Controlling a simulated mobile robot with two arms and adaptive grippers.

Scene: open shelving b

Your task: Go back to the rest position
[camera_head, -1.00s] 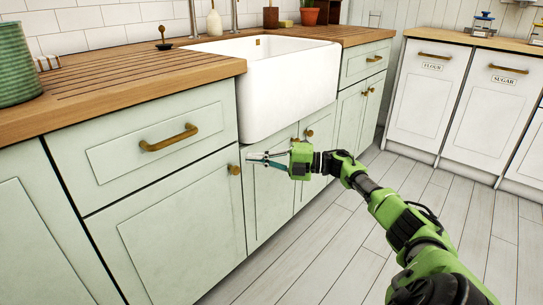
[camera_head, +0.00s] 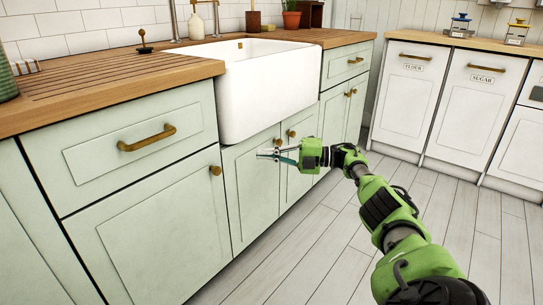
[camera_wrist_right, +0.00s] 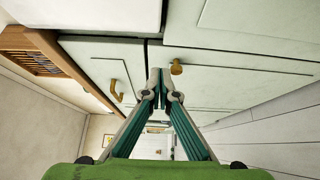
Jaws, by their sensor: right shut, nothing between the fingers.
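My right gripper (camera_head: 277,154) is at the end of my green right arm, which comes in from the lower right in the head view. It points left, in front of the pale green cabinet doors under the white sink (camera_head: 262,85). In the right wrist view my right gripper (camera_wrist_right: 161,75) has its two fingers meeting at the tips, with nothing between them. A cabinet front with a round brass knob (camera_wrist_right: 177,67) lies beyond the fingertips. I cannot tell the exact gap to the doors. My left gripper is not in view.
A wooden counter (camera_head: 120,84) runs along the left, above a drawer with a brass handle (camera_head: 147,138). White flour (camera_head: 407,95) and sugar (camera_head: 474,110) cabinets stand at the right. The plank floor (camera_head: 310,250) between is clear.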

